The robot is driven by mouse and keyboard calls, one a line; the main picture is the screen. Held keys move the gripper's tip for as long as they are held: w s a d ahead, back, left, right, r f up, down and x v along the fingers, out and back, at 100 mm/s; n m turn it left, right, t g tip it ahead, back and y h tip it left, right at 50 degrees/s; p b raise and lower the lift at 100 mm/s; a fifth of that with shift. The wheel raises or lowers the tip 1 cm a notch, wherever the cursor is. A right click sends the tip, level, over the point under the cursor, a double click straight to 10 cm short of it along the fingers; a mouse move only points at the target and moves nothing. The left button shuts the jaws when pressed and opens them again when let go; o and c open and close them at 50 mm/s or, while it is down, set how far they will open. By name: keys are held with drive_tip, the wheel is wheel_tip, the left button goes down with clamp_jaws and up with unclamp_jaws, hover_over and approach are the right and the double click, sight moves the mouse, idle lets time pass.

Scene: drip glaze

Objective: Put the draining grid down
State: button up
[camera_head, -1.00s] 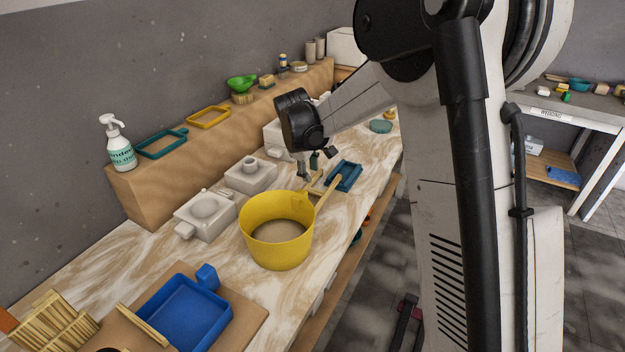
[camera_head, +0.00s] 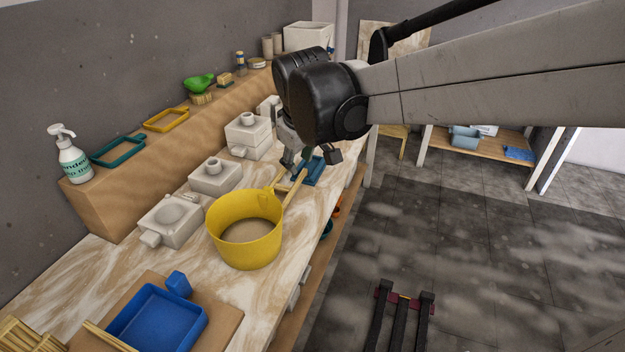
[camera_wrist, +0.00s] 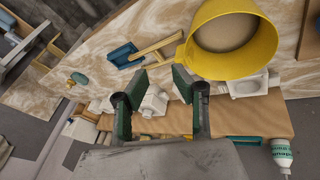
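My gripper (camera_wrist: 160,80) is open, its two green-padded fingers wide apart with nothing held between them. In the head view my gripper (camera_head: 291,166) hangs over the far side of the bench, just beyond the yellow bucket (camera_head: 246,252). A pale wooden slatted rack (camera_head: 28,336), which looks like the draining grid, stands at the lower left, cut by the frame edge and well away from my gripper. Pale wooden sticks (camera_wrist: 155,46) lie beside a small dark-blue tray (camera_wrist: 123,55) and the bucket, near my fingertips in the wrist view. The contact between them is unclear.
A blue tray (camera_head: 160,322) sits on a brown board at the near end. White moulds (camera_head: 172,222) line the back of the bench. The floor at right is mostly open.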

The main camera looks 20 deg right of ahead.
drive_tip(key=s+f+m+t+y, duration=0.1)
drive_tip(key=s+m, duration=0.4)
drive_tip(key=s, duration=1.4)
drive_tip(key=shift+d+f+t, duration=0.2)
drive_tip(key=shift+f+t, duration=0.25)
drive_tip(key=shift+t, duration=0.25)
